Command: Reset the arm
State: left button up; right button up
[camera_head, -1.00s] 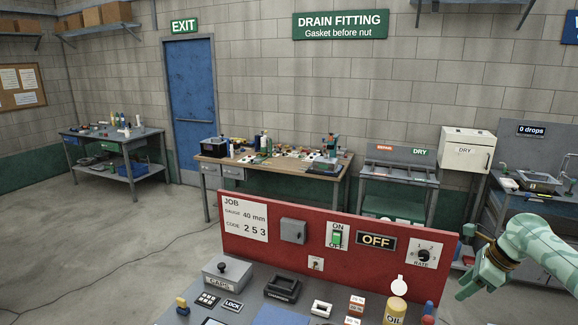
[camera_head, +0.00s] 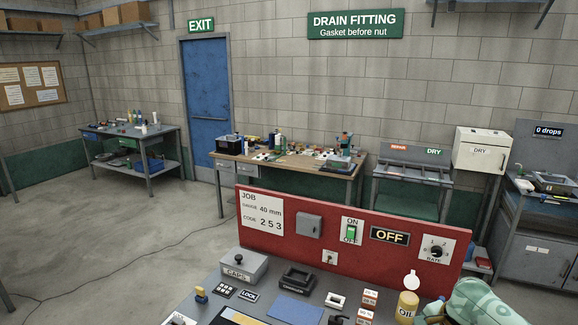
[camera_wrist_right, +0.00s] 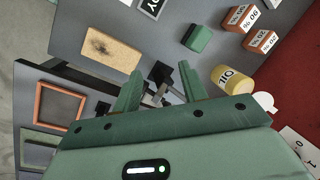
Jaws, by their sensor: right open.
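My right arm (camera_head: 487,304) is pale green and shows at the bottom right of the head view, in front of the red panel. Its gripper is partly cut off by the bottom edge there. In the right wrist view my right gripper (camera_wrist_right: 160,86) has its two green fingers spread apart, over the grey bench top. A dark metal part lies between and beyond the fingers; I see no object gripped. My left gripper is in neither view.
The red panel (camera_head: 330,262) stands along the bench's back. The yellow oil can (camera_head: 407,307) is close to my right arm and shows in the wrist view (camera_wrist_right: 226,78).

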jog(key=s+a+f+n+t+h, duration=0.1)
jog(key=s+a+f+n+t, duration=0.25)
jog(key=s+a+n, duration=0.9)
jog(key=s+d+r+n+t+h, duration=0.1)
jog(key=s+d+r+n+h, duration=0.45)
jog(key=s+r+n, duration=0.35)
jog(key=s+a+f+g+y+b, duration=0.15)
jog(key=f+b, duration=0.35)
jog(key=f, duration=1.3)
jog(key=s+a+f+g+y+b, duration=0.1)
jog(key=s+a+f+b, duration=0.3)
jog(key=f, duration=1.3)
jog(key=s+f+m+g+b, duration=0.1)
jog(key=s+f+b, duration=0.2)
jog(key=s+f, duration=0.3)
jog(key=s+f+g+y+b, duration=0.1)
jog(key=s+f+b, duration=0.2)
jog(key=f, duration=0.8)
jog(key=s+f+m+g+y+b, duration=0.1)
jog(key=s+f+b, duration=0.3)
jog(key=s+f, duration=0.4)
jog(key=shift+s+d+f+m, duration=0.35)
jog(key=shift+d+f, duration=0.1)
jog(key=shift+f, duration=0.3)
